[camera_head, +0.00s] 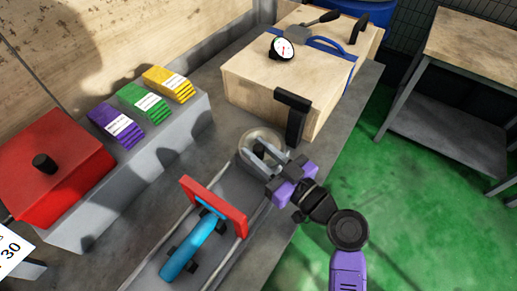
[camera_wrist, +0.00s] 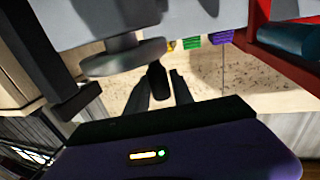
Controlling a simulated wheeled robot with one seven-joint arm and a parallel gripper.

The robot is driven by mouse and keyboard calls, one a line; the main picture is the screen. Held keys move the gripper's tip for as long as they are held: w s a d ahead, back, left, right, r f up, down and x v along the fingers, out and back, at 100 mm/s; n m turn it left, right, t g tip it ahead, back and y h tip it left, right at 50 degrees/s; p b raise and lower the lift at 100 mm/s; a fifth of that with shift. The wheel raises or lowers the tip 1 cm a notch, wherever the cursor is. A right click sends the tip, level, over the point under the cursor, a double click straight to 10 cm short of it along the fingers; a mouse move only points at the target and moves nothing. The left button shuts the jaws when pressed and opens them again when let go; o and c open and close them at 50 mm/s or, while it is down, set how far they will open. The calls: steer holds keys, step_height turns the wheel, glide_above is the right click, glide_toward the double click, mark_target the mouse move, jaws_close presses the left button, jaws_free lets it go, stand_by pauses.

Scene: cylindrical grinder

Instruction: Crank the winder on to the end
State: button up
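The winder is a round grey metal disc (camera_head: 262,143) at the front of the machine bed, partly hidden behind my gripper (camera_head: 268,158). The wrist view shows the disc (camera_wrist: 123,57) edge-on, with a short dark crank handle (camera_wrist: 157,82) sticking out toward me. My gripper (camera_wrist: 160,85) has its two fingers spread, one on each side of the handle's end. Small gaps seem to show between the fingers and the handle, so it looks open around it. Whether a finger touches the handle is hard to tell.
A black upright bracket (camera_head: 293,117) stands just beyond the disc, before a wooden box with a dial gauge (camera_head: 282,48). A red plate (camera_head: 213,206) and blue cylinder (camera_head: 193,246) sit on the bed at left. Green floor (camera_head: 412,190) is clear at right.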

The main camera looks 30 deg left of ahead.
jaws_close()
steer(key=shift+s+a+f+m+t+h, duration=0.1)
steer(key=shift+a+m+t+h, duration=0.35)
steer(key=shift+m+t, duration=0.35)
steer(key=t+p, duration=0.1)
steer(key=m+t+h+p, duration=0.2)
steer(key=shift+a+r, duration=0.25)
steer(key=shift+f+t+h, duration=0.25)
steer(key=shift+f+t, duration=0.05)
steer(key=shift+a, duration=0.1)
steer(key=shift+o, duration=2.3)
jaws_free()
steer(key=shift+r, duration=0.1)
step_height(320, 180, up, 20)
steer(key=p, duration=0.3)
